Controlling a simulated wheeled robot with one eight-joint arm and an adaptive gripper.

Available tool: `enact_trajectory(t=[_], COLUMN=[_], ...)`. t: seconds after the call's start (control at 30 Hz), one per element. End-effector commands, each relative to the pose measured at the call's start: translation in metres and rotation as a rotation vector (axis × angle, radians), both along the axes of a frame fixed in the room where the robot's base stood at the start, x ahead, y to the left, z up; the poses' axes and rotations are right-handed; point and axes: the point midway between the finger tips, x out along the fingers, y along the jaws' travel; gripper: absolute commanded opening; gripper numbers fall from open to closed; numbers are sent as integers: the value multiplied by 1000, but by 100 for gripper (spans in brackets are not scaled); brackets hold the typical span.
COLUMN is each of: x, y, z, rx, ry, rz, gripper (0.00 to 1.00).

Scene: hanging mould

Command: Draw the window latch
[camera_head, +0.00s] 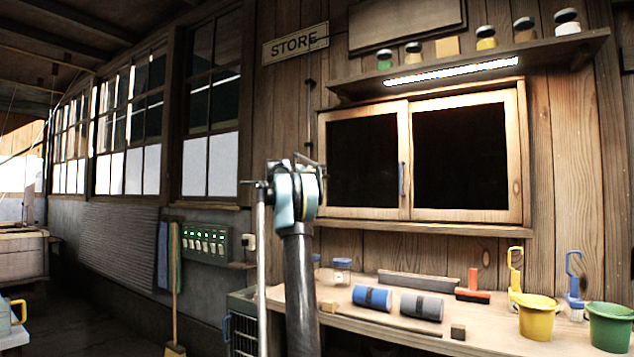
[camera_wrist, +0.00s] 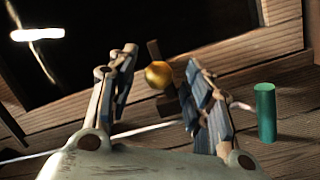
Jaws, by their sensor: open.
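In the wrist view a round brass knob (camera_wrist: 158,74) sits on a dark upright bar, on or just in front of the wooden window frame (camera_wrist: 225,58). It looks like the window latch. My gripper (camera_wrist: 162,61) is open, with one finger on each side of the knob and visible gaps to both. I cannot tell how deep the knob lies between the fingers. In the head view my gripper (camera_head: 308,168) is raised at the left edge of the two-pane window (camera_head: 405,150). I cannot make out the knob there.
A green cylinder (camera_wrist: 265,112) stands right of my fingers in the wrist view. A blue handle (camera_head: 401,178) is on the window's middle. Below is a workbench (camera_head: 380,331) with rollers, brushes, a yellow bucket (camera_head: 538,318) and a green bucket (camera_head: 610,328). A jar shelf (camera_head: 470,66) hangs above.

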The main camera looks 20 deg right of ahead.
Motion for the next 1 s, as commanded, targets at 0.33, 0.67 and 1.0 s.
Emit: enact_trajectory(t=[0.33, 0.67, 1.0], x=[8, 8, 2], y=[-15, -15, -19], z=[0, 0, -1], rx=[0, 0, 2], ry=[0, 0, 0], rz=[0, 0, 0], gripper=[46, 12, 0])
